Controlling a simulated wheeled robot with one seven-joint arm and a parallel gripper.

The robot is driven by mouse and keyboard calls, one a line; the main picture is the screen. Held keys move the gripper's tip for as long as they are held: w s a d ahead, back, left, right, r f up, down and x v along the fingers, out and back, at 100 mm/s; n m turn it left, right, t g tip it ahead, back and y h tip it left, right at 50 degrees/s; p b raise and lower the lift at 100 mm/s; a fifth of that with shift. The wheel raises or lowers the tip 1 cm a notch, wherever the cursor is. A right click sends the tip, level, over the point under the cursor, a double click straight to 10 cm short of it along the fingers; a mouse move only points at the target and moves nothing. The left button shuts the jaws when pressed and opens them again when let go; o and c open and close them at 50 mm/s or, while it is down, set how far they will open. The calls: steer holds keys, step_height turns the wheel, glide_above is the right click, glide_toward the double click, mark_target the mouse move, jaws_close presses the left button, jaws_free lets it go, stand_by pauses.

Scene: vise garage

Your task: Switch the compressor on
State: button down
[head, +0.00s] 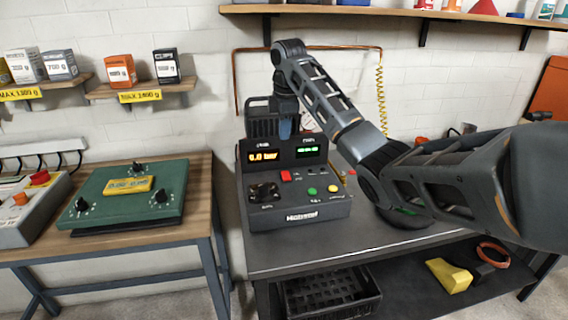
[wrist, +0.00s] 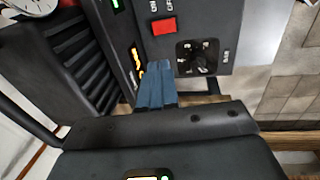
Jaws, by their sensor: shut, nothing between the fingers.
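The compressor's dark control console (head: 325,209) stands on the grey bench. Its red switch (head: 285,175) sits on the sloped panel below the displays. The orange display (head: 263,157) reads about 0.0 bar, and a green display (head: 308,151) is lit beside it. My gripper (head: 285,132) points down at the top of the console, above the red switch in the picture. In the wrist view, the blue fingers of my gripper (wrist: 158,75) are together and empty. The red switch (wrist: 163,26) lies just beyond their tips, apart in the picture. Whether the switch is on cannot be told.
A black knob (head: 264,192) and green and yellow buttons share the panel. A green box with knobs (head: 166,203) stands on the left wooden table. A shelf (head: 350,10) runs along the wall above my arm. A black crate (head: 325,294) sits below the bench.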

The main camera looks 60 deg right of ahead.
mark_target(285, 173)
steer(key=shift+s+d+r, duration=0.2)
steer(key=shift+d+r, duration=0.2)
steer(key=shift+d, duration=0.05)
steer(key=f, duration=0.4)
steer(key=w+d+f, duration=0.1)
steer(key=f, duration=0.9)
steer(key=shift+w+d, duration=0.15)
steer(key=shift+d, duration=0.05)
steer(key=shift+d+f, duration=0.1)
steer(key=shift+f, duration=0.1)
steer(key=shift+a+r+p, duration=0.1)
steer(key=shift+a+p, duration=0.1)
steer(key=shift+p, duration=0.5)
steer(key=shift+s+a+r+p, duration=0.1)
steer(key=shift+s+a+p, duration=0.25)
steer(key=shift+p, duration=0.25)
steer(key=shift+s, duration=0.1)
